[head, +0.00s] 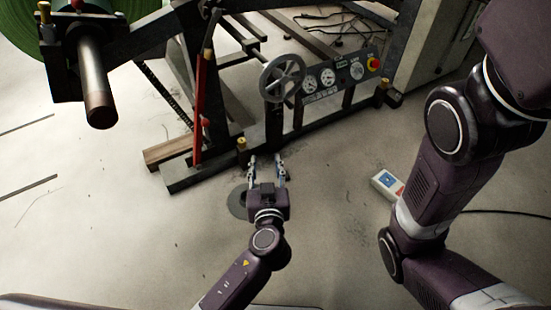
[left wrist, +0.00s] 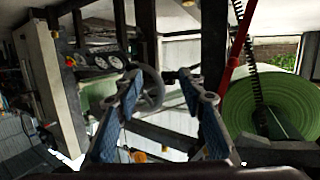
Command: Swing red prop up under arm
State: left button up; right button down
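The red prop (head: 200,110) is a slim red bar standing nearly upright beside the machine's dark frame, its lower end close to the base beam. It also shows in the left wrist view (left wrist: 237,52), right of my fingers. The dark arm (head: 150,32) of the machine slopes across the top left of the head view. My left gripper (head: 267,162) is open and empty, low in front of the machine base, right of the prop and apart from it. Its two spread fingers also show in the left wrist view (left wrist: 160,85). My right gripper is out of view.
A handwheel (head: 282,78) and a gauge panel (head: 340,75) with a red button stand behind my left gripper. A green roll (head: 25,35) and a shaft (head: 96,85) are at upper left. A pendant box (head: 387,185) lies on the floor. The left foreground floor is clear.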

pick_arm(q)
jog(key=shift+d+r+m+h, duration=0.6)
jog(key=shift+d+r+h, duration=0.4)
jog(key=shift+d, duration=0.1)
